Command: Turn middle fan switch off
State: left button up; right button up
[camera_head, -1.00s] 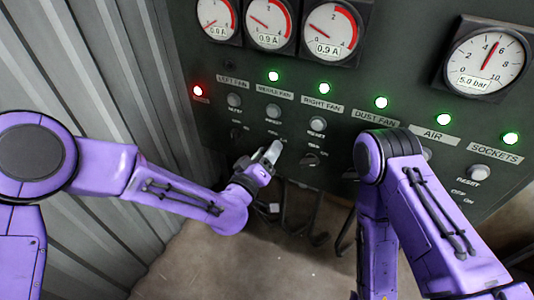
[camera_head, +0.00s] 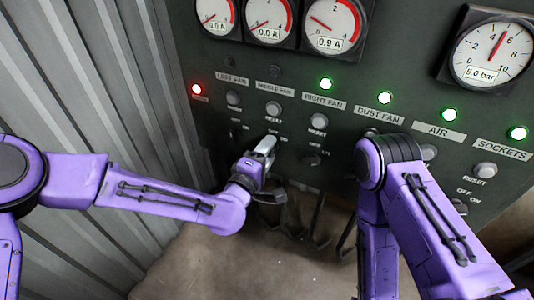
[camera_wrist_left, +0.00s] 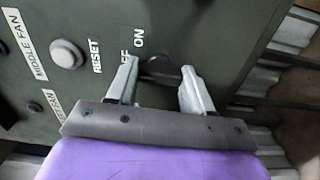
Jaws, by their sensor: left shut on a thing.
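The middle fan column on the dark panel has a label (camera_head: 275,88), an unlit lamp (camera_head: 274,71) above it and a grey reset button (camera_head: 273,109) below. Its gauge (camera_head: 268,20) reads 0.0 A. My left gripper (camera_head: 264,146) is at the switch below that button, mostly hiding it in the head view. In the left wrist view, the fingers (camera_wrist_left: 160,78) are on either side of the dark middle fan switch (camera_wrist_left: 158,68), shut on it, beside the OFF and ON markings. My right arm shows, but its gripper is hidden.
The left fan lamp (camera_head: 230,65) is also unlit. The right fan lamp (camera_head: 326,83), dust fan lamp (camera_head: 384,97), air lamp (camera_head: 449,115) and sockets lamp (camera_head: 518,133) are green. The right fan switch (camera_head: 311,160) is close to my left gripper. A corrugated wall (camera_head: 95,75) stands left.

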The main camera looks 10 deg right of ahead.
pick_arm(q)
jog(key=shift+n, duration=0.3)
jog(key=o, duration=1)
jog(key=shift+o, duration=0.2)
jog(key=b+v, duration=0.1)
jog(key=v, duration=0.9)
jog(key=shift+s+a, duration=0.2)
